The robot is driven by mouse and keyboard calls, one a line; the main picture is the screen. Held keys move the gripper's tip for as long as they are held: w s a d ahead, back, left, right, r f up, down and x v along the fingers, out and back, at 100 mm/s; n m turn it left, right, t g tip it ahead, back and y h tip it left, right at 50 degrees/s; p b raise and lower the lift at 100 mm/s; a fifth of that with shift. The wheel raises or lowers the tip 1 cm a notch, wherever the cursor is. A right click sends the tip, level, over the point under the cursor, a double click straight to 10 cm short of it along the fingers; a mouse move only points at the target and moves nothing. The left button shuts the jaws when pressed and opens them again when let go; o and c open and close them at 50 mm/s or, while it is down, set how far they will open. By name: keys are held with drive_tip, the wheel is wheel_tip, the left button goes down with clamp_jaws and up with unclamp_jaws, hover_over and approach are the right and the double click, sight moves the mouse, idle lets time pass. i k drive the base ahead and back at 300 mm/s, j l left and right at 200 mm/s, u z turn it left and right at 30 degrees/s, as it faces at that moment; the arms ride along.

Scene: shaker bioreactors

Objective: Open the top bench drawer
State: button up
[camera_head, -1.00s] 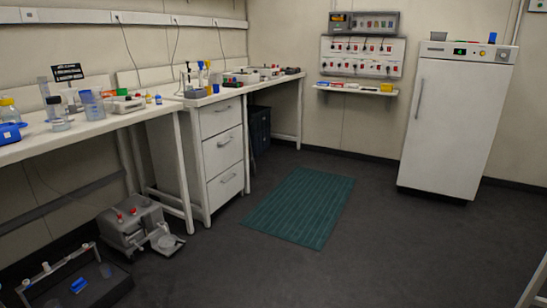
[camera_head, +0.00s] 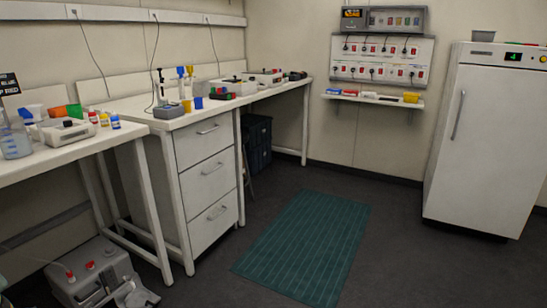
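The bench drawer unit (camera_head: 208,180) is white with three stacked drawers, under the bench at centre left. The top bench drawer (camera_head: 203,140) is closed, its front flush with the others. It has a metal bar handle (camera_head: 208,129) across its front. The middle drawer (camera_head: 210,177) and bottom drawer (camera_head: 213,216) are also closed. My gripper is not in view.
The white bench top (camera_head: 160,118) carries pipettes, small boxes and bottles. A grey machine (camera_head: 95,273) sits on the floor at lower left. A green mat (camera_head: 305,245) lies before the drawers, with clear dark floor around it. A white fridge (camera_head: 485,140) stands at right.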

sight(194, 142)
drive_tip(key=i, duration=1.45)
drive_tip(key=i+l+u, duration=0.2)
drive_tip(key=i, duration=0.4)
drive_tip(key=i+l+u, duration=0.1)
drive_tip(key=i+u, duration=0.15)
drive_tip(key=i, duration=0.4)
